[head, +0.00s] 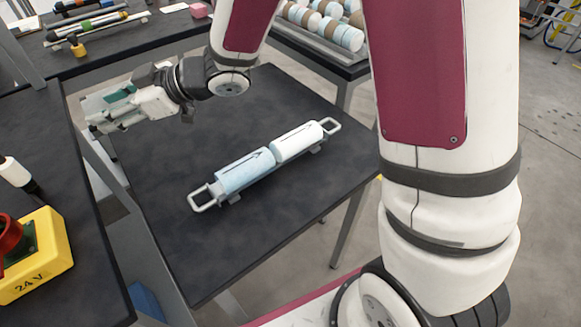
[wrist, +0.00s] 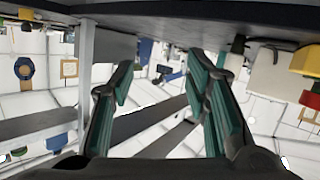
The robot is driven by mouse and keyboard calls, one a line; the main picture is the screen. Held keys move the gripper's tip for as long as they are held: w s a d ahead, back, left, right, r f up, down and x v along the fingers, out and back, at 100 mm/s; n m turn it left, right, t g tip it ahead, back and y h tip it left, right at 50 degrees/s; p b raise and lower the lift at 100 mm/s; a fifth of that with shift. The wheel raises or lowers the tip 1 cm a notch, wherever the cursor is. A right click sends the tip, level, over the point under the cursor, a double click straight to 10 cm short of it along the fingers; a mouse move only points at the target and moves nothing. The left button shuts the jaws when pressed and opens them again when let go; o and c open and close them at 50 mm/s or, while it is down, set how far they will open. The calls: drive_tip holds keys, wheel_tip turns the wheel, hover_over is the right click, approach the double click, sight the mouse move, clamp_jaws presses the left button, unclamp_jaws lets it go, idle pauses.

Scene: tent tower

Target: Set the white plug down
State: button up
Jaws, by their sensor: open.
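My gripper (head: 108,108) is open, at the left edge of the middle table in the head view. In the wrist view its green-padded fingers stand wide apart with nothing between them (wrist: 162,78). A white cylinder (head: 298,141) lies end to end with a pale blue cylinder (head: 244,170) in a metal carrier with loop handles (head: 202,200), well right of my gripper. I cannot tell for certain which white piece is the plug.
The middle table (head: 190,245) is bare around the carrier. A yellow 24 V box with a red knob (head: 38,262) sits on the left bench (head: 60,150). A back table holds rods and a pink block (head: 198,10); another holds several striped cylinders (head: 330,30).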

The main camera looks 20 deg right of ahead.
drive_tip(key=w+d+r+m+t+h, duration=0.3)
drive_tip(key=d+t+h, duration=0.15)
drive_tip(key=d, duration=0.45)
drive_tip(key=s+d+r+m+h, duration=0.1)
drive_tip(key=s+d+m+h, duration=0.15)
drive_tip(key=d, duration=0.35)
drive_tip(key=s+d+r+m+g+h, duration=0.1)
drive_tip(key=s+d+m+h, duration=0.1)
drive_tip(key=s+d+h, duration=0.3)
drive_tip(key=s+d+r+m+h, duration=0.1)
drive_tip(key=s+d+m+h, duration=0.15)
drive_tip(key=d, duration=0.55)
drive_tip(key=s+f+m+g, duration=0.1)
drive_tip(key=s+g, duration=0.3)
drive_tip(key=s, duration=1)
drive_tip(key=s+d+f+m+g+y, duration=0.1)
drive_tip(key=s+m+g, duration=0.3)
drive_tip(key=s, duration=1)
drive_tip(key=shift+s+d+f, duration=0.2)
drive_tip(key=shift+f, duration=0.3)
wheel_tip(320, 180, up, 17)
drive_tip(key=t+p, duration=0.2)
drive_tip(key=p, duration=1.3)
drive_tip(key=shift+t, duration=0.35)
drive_tip(key=shift+f, duration=0.1)
